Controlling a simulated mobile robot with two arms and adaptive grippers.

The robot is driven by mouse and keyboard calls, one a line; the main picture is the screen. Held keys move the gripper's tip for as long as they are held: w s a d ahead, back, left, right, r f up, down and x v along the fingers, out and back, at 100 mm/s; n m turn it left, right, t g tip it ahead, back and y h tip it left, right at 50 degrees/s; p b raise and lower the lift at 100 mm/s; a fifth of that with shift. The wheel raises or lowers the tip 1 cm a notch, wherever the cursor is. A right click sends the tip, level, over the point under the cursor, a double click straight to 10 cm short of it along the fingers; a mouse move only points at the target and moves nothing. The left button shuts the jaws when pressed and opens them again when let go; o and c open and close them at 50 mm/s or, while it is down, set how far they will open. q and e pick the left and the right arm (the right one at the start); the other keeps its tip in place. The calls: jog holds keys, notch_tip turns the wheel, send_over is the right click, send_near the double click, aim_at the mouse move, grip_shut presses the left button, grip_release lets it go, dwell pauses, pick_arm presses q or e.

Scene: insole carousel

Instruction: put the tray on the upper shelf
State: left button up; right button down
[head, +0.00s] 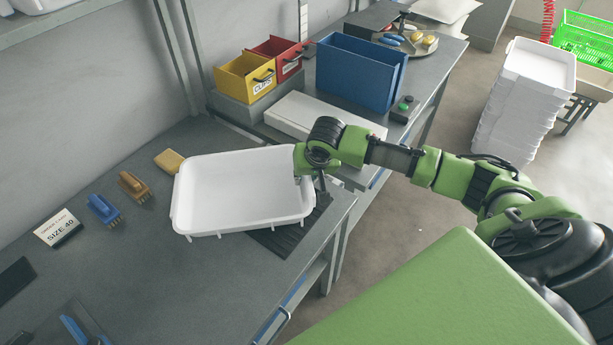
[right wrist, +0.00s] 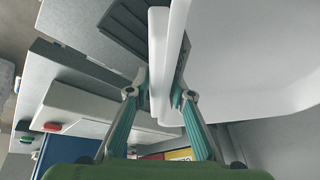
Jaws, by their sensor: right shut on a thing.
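A white tray (head: 235,185) with nothing in it shows at the right part of the dark work table. It covers part of a black ribbed mat; I cannot tell whether it touches the table. My right gripper (head: 310,183) is at the tray's right end. In the right wrist view the two teal fingers of the right gripper (right wrist: 163,100) are shut on the rim of the tray (right wrist: 250,65). The left gripper is not in view. A piece of shelf (head: 45,22) shows at the top left, with a white item partly cut off on it.
A sponge (head: 169,161), a brown brush (head: 133,185), a blue brush (head: 103,210) and a size card (head: 58,228) lie left of the tray. Yellow (head: 244,77), red (head: 278,59) and blue (head: 358,72) bins stand behind. White trays (head: 525,95) are stacked at the right.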

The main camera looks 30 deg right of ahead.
jog(key=c, duration=1.8)
grip_release()
jog(key=shift+f, duration=0.1)
